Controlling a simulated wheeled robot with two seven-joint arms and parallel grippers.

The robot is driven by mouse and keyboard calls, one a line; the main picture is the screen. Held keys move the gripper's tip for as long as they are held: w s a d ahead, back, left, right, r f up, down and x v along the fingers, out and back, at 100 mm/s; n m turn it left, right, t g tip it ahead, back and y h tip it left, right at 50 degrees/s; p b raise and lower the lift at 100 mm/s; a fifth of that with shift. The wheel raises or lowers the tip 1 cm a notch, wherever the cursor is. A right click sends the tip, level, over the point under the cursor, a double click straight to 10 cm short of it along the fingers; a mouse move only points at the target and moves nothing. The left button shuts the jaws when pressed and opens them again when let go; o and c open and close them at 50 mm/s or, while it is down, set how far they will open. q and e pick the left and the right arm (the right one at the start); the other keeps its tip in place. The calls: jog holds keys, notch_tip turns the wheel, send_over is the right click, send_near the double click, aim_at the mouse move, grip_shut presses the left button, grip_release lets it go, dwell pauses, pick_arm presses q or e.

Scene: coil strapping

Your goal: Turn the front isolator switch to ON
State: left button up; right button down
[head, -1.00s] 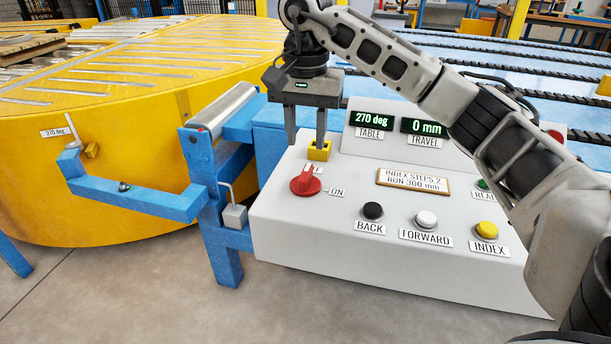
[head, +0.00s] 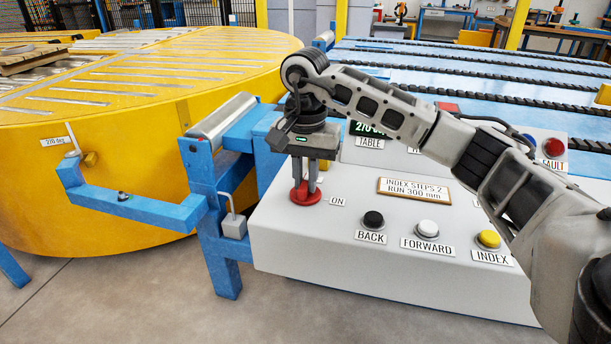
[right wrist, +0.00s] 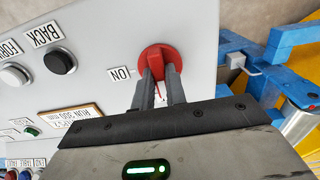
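The red front isolator switch (head: 306,196) is a round rotary knob on the sloping front of the grey control panel, left of the BACK button. Its ON label (head: 337,201) is to its right. My right gripper (head: 305,187) points down at the switch, its two fingers close together on either side of the raised grip. In the right wrist view the red knob (right wrist: 158,58) shows beyond the fingertips (right wrist: 161,72), with the ON label (right wrist: 121,73) to its left. The fingers partly hide the grip, so its exact angle is unclear. My left gripper is out of view.
The panel (head: 330,255) carries black BACK (head: 373,218), white FORWARD (head: 428,227) and yellow INDEX (head: 488,239) buttons right of the switch. A blue frame with a roller (head: 222,115) and a large yellow turntable (head: 90,200) stand to the left. My arm covers part of the displays.

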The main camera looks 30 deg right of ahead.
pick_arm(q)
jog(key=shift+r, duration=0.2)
pick_arm(e)
jog(key=shift+m, duration=0.4)
jog(key=shift+r+m+p, duration=0.1)
jog(key=shift+m+p, duration=0.6)
jog(key=shift+m, duration=0.8)
jog(key=m+p, duration=0.1)
jog(key=m, duration=0.2)
jog(key=shift+m, duration=1.2)
jog(key=m+p, duration=0.1)
jog(key=m, duration=0.1)
jog(key=shift+m, duration=0.4)
jog(key=m, duration=0.2)
jog(key=shift+m, duration=0.3)
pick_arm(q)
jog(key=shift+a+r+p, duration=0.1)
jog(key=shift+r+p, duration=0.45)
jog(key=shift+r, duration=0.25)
pick_arm(e)
jog(key=shift+m, duration=1.6)
